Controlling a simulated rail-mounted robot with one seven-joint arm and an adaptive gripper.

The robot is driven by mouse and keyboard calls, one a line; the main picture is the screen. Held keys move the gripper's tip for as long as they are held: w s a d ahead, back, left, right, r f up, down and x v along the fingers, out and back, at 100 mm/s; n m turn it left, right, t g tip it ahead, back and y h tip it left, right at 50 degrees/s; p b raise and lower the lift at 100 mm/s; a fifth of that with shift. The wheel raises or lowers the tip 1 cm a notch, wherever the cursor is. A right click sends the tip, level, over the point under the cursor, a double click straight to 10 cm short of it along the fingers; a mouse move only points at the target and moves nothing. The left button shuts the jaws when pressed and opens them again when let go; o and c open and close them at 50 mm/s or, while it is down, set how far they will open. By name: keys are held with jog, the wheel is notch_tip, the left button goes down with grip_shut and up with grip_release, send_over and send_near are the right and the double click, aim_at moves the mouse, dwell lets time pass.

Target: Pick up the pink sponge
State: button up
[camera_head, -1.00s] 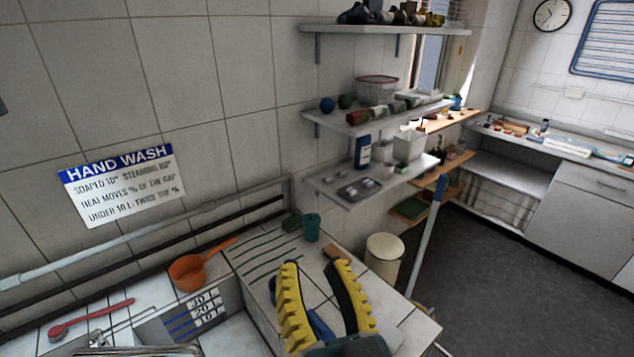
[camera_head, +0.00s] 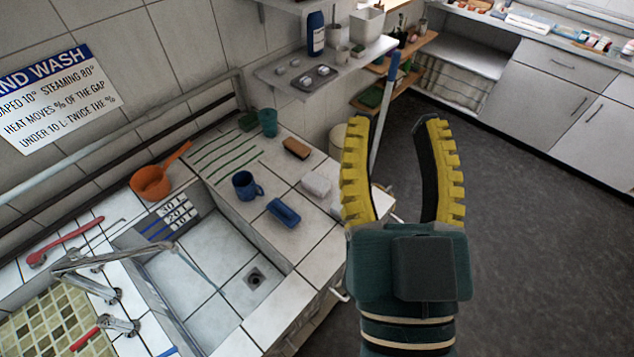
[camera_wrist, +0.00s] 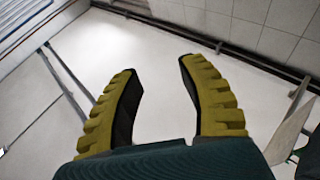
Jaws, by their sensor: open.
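My gripper (camera_head: 396,122), with yellow ribbed fingers, is open and empty in the head view. It is raised in front of the counter's right end, with dark floor behind its fingers. A pale block (camera_head: 316,184) lies on the tiled counter to the left of the fingers. It may be the pink sponge, but its colour looks nearly white, so I cannot tell. No clearly pink sponge shows. In the wrist view the open fingers (camera_wrist: 158,68) point towards a pale ceiling and tiled wall, with nothing between them.
Near the pale block are a blue mug (camera_head: 246,186), a blue item (camera_head: 283,213), a brown block (camera_head: 296,149), a teal cup (camera_head: 268,123) and a green block (camera_head: 248,121). The sink (camera_head: 205,262) and tap lie left. A shelf (camera_head: 330,72) overhangs behind. A blue-topped pole (camera_head: 384,112) stands behind my gripper.

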dwell(0.3)
jog(key=o, duration=1)
jog(key=shift+c, duration=0.2)
jog(key=shift+w, duration=0.1)
